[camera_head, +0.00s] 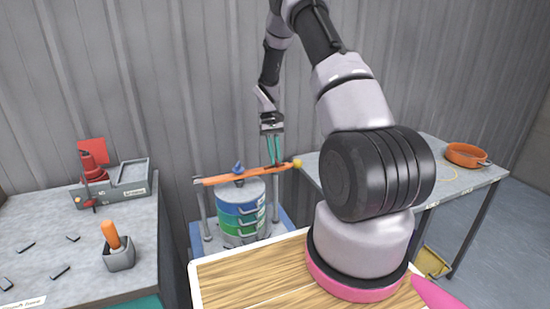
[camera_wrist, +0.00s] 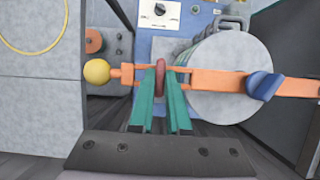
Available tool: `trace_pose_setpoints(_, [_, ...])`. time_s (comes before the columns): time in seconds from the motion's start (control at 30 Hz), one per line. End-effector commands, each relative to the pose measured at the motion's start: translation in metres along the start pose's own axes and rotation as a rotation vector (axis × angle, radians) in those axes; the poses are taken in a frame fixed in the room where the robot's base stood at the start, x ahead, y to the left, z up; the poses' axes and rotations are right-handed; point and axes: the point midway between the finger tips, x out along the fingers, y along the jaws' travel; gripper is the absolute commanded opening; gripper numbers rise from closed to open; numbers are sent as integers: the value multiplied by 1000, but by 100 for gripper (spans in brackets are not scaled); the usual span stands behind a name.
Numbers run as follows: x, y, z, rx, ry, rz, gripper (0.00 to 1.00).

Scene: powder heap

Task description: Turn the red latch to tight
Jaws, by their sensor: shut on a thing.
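The red latch (camera_wrist: 161,72) is a small dark red upright piece at the left part of the orange bar (camera_wrist: 215,80) in the wrist view. My gripper (camera_wrist: 162,76) has its two teal fingers on either side of it, shut on it. A yellow ball (camera_wrist: 97,72) caps the bar's end beside the fingers. In the head view my gripper (camera_head: 274,163) reaches down to the right end of the orange bar (camera_head: 221,178); the latch is hidden there. The bar lies across the grey lid of a stack of blue and green sieves (camera_head: 240,212), with a blue knob (camera_head: 238,168) at its middle.
A left table (camera_head: 75,256) carries a grey device (camera_head: 125,178), a pot (camera_head: 119,258) with an orange-handled tool, and small dark pieces. A right table (camera_head: 428,177) holds an orange dish (camera_head: 465,154). A grey wall (camera_head: 180,80) stands close behind the sieve stack.

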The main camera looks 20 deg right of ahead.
Motion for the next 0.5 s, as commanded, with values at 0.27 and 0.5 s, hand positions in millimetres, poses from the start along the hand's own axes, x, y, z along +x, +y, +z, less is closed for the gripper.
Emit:
trace_pose_setpoints(0.27, [0, 0, 0, 5, 1, -2, 0])
trace_pose_setpoints(0.5, [0, 0, 0, 4, 1, -2, 45])
